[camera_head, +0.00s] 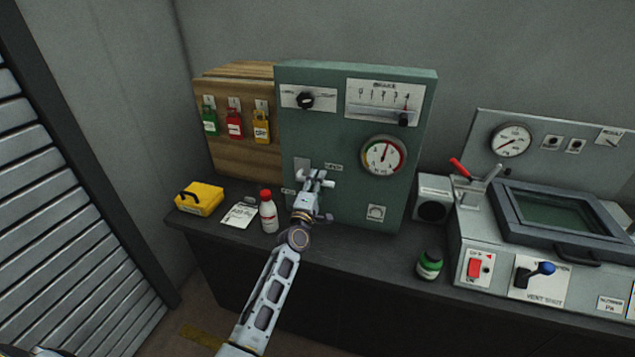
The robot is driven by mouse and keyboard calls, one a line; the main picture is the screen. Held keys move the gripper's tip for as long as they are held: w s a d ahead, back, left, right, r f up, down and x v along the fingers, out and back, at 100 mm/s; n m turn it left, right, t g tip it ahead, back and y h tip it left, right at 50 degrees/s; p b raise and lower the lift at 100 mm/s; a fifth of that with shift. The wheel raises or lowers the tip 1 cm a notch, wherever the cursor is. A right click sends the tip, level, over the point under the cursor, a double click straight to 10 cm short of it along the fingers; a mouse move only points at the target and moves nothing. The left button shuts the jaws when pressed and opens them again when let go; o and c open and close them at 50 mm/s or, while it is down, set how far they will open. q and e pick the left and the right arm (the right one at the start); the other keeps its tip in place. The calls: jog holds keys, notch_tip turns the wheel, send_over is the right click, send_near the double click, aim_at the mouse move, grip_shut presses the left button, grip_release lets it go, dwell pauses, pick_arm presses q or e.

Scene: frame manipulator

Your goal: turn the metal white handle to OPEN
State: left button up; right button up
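The green control panel (345,135) stands upright on the dark bench. My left arm reaches up from the bottom, and its gripper (316,182) is at the panel's lower left. A pale metal piece at the fingertips looks like the white handle (326,183), but it blends with my grey gripper. A small label, seemingly OPEN (334,167), is just right and above, and another label (288,191) is to the left. I cannot tell whether the fingers touch or are shut on the handle. My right gripper is not in view.
A grey machine (530,255) with levers fills the right. The bench front between arm and green bottle is clear.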

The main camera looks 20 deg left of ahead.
pick_arm(q)
jog(key=s+f, duration=0.2)
jog(key=s, duration=0.9)
jog(key=shift+s+a, duration=0.2)
jog(key=shift+f, duration=0.1)
jog(key=shift+d, duration=0.1)
dwell(0.7)
